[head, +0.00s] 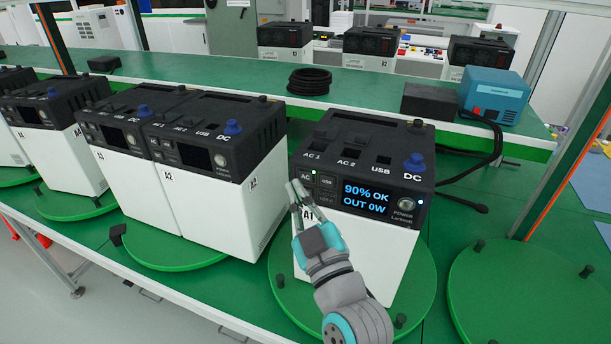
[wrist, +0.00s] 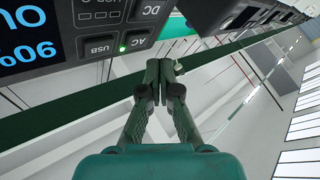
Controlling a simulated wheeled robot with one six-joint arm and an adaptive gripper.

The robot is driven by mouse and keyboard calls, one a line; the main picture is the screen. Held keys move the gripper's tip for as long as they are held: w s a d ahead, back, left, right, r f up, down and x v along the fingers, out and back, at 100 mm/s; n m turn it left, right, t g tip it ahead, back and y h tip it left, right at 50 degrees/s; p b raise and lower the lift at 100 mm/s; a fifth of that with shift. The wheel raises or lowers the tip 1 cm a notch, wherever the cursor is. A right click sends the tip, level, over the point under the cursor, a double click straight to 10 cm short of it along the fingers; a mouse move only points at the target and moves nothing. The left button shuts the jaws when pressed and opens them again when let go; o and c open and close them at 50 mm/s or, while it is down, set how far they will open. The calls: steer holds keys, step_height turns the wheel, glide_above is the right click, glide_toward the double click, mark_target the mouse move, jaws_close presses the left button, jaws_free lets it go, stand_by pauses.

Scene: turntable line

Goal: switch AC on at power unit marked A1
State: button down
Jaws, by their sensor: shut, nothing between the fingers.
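The power unit marked A1 (head: 345,245) is white with a black top and stands on a green turntable disc. Its display (head: 366,198) is lit and reads 90% OK, OUT 0W. The AC button (head: 306,177) is at the front panel's left, with a small lit green light beside it; both also show in the wrist view, the AC button (wrist: 136,43) beside the USB button (wrist: 98,47). My gripper (head: 297,186) is shut and empty, its fingertips close to the panel's left edge by AC. In the wrist view the fingertips (wrist: 165,64) appear beside the AC button; contact cannot be told.
Other power units (head: 205,190) stand on discs to the left. An empty green disc (head: 530,285) is at the right. Behind are a coiled black cable (head: 310,80), a black box (head: 430,101) and a blue device (head: 494,95). A black cable (head: 480,170) lies right of A1.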

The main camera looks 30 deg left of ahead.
steer(key=s, duration=0.2)
steer(key=s+d, duration=0.1)
steer(key=s, duration=0.1)
steer(key=shift+w, duration=0.1)
stand_by(0.8)
steer(key=s+d+f+m+t+h, duration=0.2)
steer(key=d+f+m+h, duration=0.3)
steer(key=d+f, duration=0.7)
steer(key=s+d+f+m+t+h, duration=0.15)
steer(key=d+f+m+h, duration=0.25)
steer(key=d+f, duration=0.85)
steer(key=s+d+f+m+h, duration=0.1)
steer(key=s+d+m+h, duration=0.3)
steer(key=s+d, duration=0.5)
steer(key=s+d+f+m+h, duration=0.2)
steer(key=s+d, duration=0.8)
steer(key=s, duration=0.6)
steer(key=m+h, duration=0.1)
steer(key=h, duration=0.1)
steer(key=shift+f+m+g+h, duration=0.2)
steer(key=shift+m+g+h, duration=0.15)
steer(key=shift+m+h, duration=0.05)
steer(key=shift+s, duration=0.1)
